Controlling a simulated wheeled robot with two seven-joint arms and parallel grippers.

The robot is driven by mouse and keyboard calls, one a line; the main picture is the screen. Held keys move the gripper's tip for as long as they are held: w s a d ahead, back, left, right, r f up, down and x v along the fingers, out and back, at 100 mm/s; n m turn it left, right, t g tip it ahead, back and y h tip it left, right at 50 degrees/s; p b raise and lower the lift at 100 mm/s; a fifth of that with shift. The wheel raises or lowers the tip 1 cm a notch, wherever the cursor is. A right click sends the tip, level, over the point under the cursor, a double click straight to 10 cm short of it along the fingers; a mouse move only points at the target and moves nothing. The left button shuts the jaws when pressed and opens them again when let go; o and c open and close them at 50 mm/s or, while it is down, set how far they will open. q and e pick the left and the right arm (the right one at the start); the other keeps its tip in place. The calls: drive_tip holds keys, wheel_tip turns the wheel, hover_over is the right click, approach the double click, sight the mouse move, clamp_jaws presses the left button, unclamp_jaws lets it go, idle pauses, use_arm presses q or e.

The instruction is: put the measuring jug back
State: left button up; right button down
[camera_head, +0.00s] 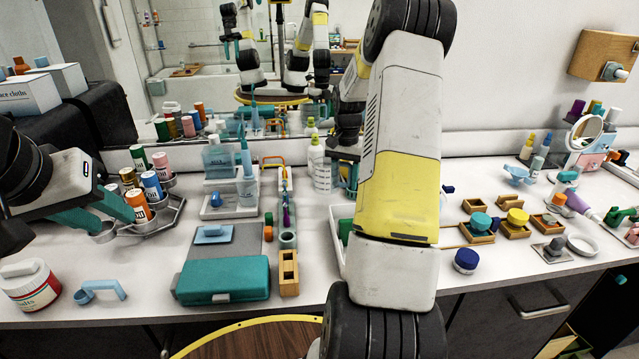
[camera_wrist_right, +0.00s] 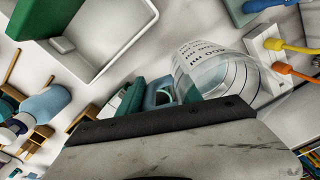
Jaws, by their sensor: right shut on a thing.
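The clear measuring jug (camera_wrist_right: 225,70) with printed ml marks is in the right wrist view, tilted in the picture, just beyond my right gripper (camera_wrist_right: 160,100). The gripper's teal fingers are shut on a blue-grey part at the jug's side, seemingly its handle. In the head view my right arm hides the jug and most of the right gripper; only a bit of teal finger shows beside the white bottle. My left gripper (camera_head: 97,213) is at the left, its teal fingers apart, above the counter by the wire rack, with nothing seen between them.
A wire rack (camera_head: 165,215) of capped jars stands at left. A teal case (camera_head: 222,280), a white bottle (camera_head: 320,167) and a blue bottle (camera_head: 217,157) crowd the middle. A white tray (camera_head: 337,212) is partly behind my arm. Small wooden boxes (camera_head: 476,234) stand right. A mirror backs the counter.

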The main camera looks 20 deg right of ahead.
drive_tip(key=shift+f, duration=2.25)
drive_tip(key=shift+f, duration=0.1)
drive_tip(key=c, duration=0.8)
unclamp_jaws()
